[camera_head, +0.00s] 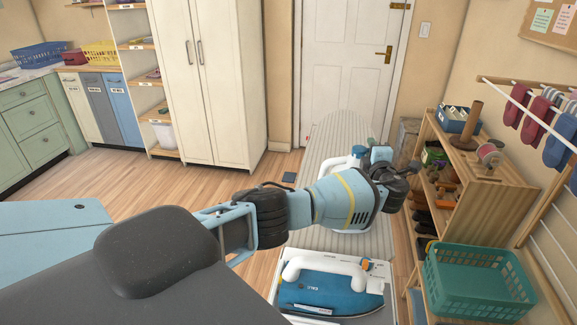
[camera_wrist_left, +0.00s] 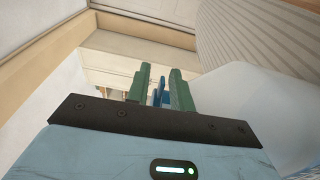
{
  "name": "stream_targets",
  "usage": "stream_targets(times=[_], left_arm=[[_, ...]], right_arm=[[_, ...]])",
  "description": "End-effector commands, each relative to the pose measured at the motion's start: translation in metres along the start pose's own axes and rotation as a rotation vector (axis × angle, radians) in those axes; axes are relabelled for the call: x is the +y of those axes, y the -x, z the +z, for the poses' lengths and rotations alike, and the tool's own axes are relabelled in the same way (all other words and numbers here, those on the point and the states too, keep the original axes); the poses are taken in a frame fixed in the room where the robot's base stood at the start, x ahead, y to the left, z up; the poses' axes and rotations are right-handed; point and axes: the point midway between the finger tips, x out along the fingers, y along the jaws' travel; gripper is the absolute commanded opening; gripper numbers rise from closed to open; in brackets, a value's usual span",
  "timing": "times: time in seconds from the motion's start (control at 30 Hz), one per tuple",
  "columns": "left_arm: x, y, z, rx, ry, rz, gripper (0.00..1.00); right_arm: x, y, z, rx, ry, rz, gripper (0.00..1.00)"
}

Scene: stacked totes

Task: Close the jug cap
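A white jug (camera_head: 338,165) stands on the striped ironing board, partly hidden behind my left arm. In the left wrist view its pale, smooth body (camera_wrist_left: 255,110) fills the right side. A small blue part, seemingly the cap (camera_wrist_left: 160,92), shows between and beyond the green fingers. I cannot tell its exact angle or whether a finger touches it. My left gripper (camera_wrist_left: 162,88) has its fingers apart, beside the jug. My right gripper is not in view.
A blue iron (camera_head: 330,290) rests at the near end of the ironing board (camera_head: 330,132). A wooden shelf (camera_head: 485,180) with shoes and a teal basket (camera_head: 478,284) stands close on the right. A white door and cabinet are behind. The floor at left is clear.

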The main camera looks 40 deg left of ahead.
Motion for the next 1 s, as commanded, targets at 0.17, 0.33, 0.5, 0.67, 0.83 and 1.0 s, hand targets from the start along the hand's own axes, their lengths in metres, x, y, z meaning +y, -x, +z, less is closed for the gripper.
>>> stream_targets(times=[0.17, 0.33, 0.5, 0.67, 0.83, 1.0], left_arm=[[-0.002, 0.001, -0.001, 0.001, 0.076, -0.010, 0.26], [0.005, 0.001, -0.001, 0.000, 0.182, -0.008, 0.26], [0.016, 0.000, -0.005, 0.001, 0.353, -0.005, 0.26], [0.029, 0.000, -0.011, 0.001, 0.577, -0.002, 0.26], [0.038, 0.000, -0.019, 0.001, 0.808, -0.003, 0.26], [0.046, 0.000, -0.030, 0.001, 1.037, -0.001, 0.26]], right_arm=[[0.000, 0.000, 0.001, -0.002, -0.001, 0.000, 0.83], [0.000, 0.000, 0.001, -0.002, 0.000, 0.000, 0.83], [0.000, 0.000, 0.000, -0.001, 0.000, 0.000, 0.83], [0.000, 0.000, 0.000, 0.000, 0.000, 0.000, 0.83], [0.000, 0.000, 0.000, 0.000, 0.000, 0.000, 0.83], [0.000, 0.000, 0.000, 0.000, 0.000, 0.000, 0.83]])
